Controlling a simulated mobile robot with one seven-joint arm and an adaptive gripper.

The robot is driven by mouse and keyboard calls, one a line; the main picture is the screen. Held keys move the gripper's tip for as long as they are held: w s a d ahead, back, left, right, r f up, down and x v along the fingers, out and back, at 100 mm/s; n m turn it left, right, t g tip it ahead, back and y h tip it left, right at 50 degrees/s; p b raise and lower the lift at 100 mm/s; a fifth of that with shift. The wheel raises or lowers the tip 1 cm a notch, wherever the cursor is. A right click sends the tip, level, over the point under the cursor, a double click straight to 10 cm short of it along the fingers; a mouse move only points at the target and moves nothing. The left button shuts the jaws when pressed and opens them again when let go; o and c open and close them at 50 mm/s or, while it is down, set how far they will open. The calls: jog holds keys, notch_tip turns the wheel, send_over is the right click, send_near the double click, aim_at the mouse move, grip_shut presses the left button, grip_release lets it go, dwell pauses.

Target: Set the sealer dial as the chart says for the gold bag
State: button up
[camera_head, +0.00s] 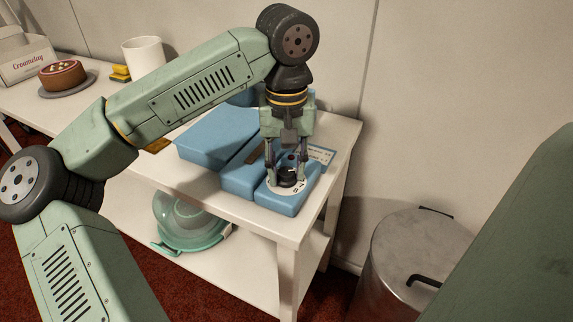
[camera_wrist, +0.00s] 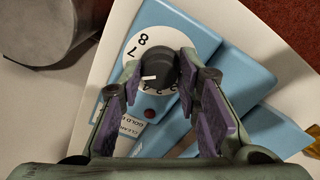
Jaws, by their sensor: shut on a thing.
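The blue sealer (camera_head: 215,140) stands on the white table. Its black dial knob (camera_head: 288,177) sits on a white number disc at the near right end. In the wrist view the knob (camera_wrist: 160,70) has a white pointer mark directed left, and the digits 7 and 8 show on the disc (camera_wrist: 136,50); other digits are partly covered. My gripper (camera_head: 287,172) points down with its fingers on both sides of the knob, shut on it. The chart card (camera_head: 320,154) lies on the sealer behind the dial; the wrist view shows "GOLD" and "CLEAR" on it (camera_wrist: 138,122), settings unreadable.
A gold item, perhaps the bag (camera_head: 158,145), lies left of the sealer, mostly behind my arm. A cake (camera_head: 63,75), a white box (camera_head: 25,62) and a white mug (camera_head: 144,57) stand further left. A metal bin (camera_head: 415,260) stands right of the table.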

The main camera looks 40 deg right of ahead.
aim_at(287, 172)
jog(key=shift+m, duration=0.6)
jog(key=o, duration=0.9)
jog(key=shift+r, duration=0.1)
notch_tip(287, 172, up, 12)
jog(key=shift+f, duration=0.1)
jog(key=shift+s, duration=0.1)
dwell(0.3)
